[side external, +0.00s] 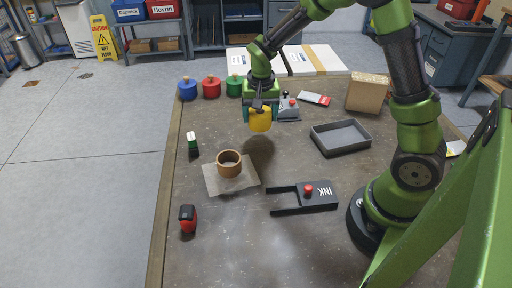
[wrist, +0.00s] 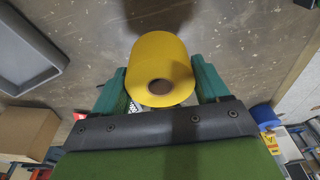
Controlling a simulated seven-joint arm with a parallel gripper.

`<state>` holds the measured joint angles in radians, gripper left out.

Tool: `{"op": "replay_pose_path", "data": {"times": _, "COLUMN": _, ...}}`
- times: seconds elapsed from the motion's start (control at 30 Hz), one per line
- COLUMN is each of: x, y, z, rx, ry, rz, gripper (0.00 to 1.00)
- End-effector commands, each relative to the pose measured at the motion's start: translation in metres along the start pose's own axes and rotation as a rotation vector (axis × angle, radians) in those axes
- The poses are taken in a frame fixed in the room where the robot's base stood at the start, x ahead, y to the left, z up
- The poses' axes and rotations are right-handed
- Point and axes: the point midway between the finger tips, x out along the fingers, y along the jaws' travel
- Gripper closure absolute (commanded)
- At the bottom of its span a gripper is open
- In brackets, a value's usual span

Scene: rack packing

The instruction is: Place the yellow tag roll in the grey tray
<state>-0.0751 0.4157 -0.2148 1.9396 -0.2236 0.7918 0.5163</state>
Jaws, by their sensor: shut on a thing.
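The yellow tag roll (side external: 260,120) is held in my gripper (side external: 259,108), raised above the table with its shadow below. In the wrist view the roll (wrist: 160,62) sits between the two green fingers of my gripper (wrist: 160,88), its brown core hole showing. The grey tray (side external: 341,151) lies on the table to the right of my gripper in the side view. It is empty, with a dark rim. A corner of the tray (wrist: 50,62) shows at the upper left of the wrist view.
A brown ring (side external: 229,164) stands on a paper sheet (side external: 215,186) at left.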

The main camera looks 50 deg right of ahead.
Motion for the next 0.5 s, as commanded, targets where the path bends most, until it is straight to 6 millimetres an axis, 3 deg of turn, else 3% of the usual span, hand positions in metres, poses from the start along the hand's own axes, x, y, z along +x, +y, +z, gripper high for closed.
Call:
{"op": "replay_pose_path", "data": {"times": 0.17, "x": -0.014, "y": 0.041, "z": -0.023, "rx": 0.112, "ry": 0.003, "rz": 0.014, "gripper": 0.56}}
{"op": "replay_pose_path", "data": {"times": 0.33, "x": -0.031, "y": 0.121, "z": -0.037, "rx": 0.266, "ry": 0.003, "rz": 0.036, "gripper": 0.56}}
{"op": "replay_pose_path", "data": {"times": 0.5, "x": -0.044, "y": 0.199, "z": -0.022, "rx": 0.378, "ry": 0.003, "rz": 0.054, "gripper": 0.56}}
